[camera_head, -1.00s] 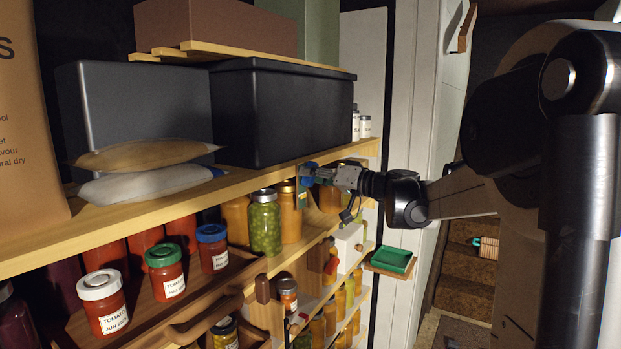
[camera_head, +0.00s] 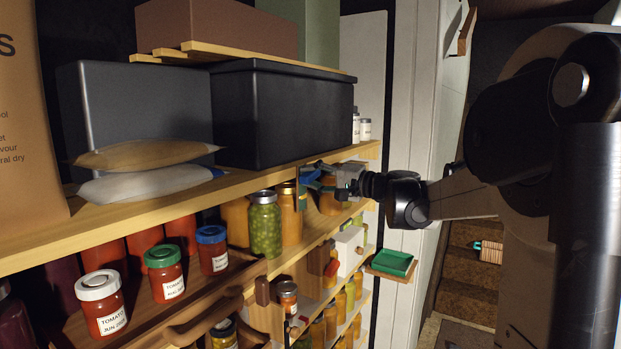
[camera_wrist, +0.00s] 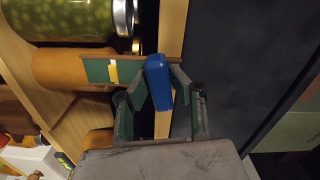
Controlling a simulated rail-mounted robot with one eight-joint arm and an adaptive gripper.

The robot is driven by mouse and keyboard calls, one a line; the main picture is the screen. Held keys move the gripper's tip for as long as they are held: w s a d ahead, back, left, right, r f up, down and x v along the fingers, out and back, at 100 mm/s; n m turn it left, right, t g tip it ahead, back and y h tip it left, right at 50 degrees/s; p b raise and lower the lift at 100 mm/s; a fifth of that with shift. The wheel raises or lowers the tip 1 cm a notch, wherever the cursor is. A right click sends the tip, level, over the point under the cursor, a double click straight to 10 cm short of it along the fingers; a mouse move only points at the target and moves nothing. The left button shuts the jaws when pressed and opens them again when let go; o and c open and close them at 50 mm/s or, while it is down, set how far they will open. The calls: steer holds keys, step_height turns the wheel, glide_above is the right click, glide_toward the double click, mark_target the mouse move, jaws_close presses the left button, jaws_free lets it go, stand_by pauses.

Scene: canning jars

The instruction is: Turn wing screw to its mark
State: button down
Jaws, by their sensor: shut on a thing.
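The blue wing screw (camera_wrist: 158,80) stands in front of a wooden shelf upright in the wrist view, its long wing running nearly up and down the picture, slightly tilted. It also shows as a small blue shape in the head view (camera_head: 309,175). My gripper (camera_wrist: 158,92) is shut on it, one finger on each side of the wing. In the head view my gripper (camera_head: 322,179) reaches in from the right at the shelf edge. A green plate with a yellow mark (camera_wrist: 113,71) lies just left of the screw in the wrist view. The screw's shaft is hidden.
A jar of green contents (camera_head: 265,224) and orange jars stand close left of my gripper, below the upper shelf board (camera_head: 240,187). A black box (camera_head: 285,112) sits above. A green tray (camera_head: 392,263) is at lower right.

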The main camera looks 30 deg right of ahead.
steer(key=shift+m, duration=0.3)
steer(key=c, duration=1.6)
jaws_free()
steer(key=shift+o, duration=0.2)
steer(key=shift+s+d, duration=0.1)
steer(key=shift+s, duration=0.05)
steer(key=v, duration=1.1)
steer(key=shift+s+d, duration=0.15)
steer(key=shift+s, duration=0.2)
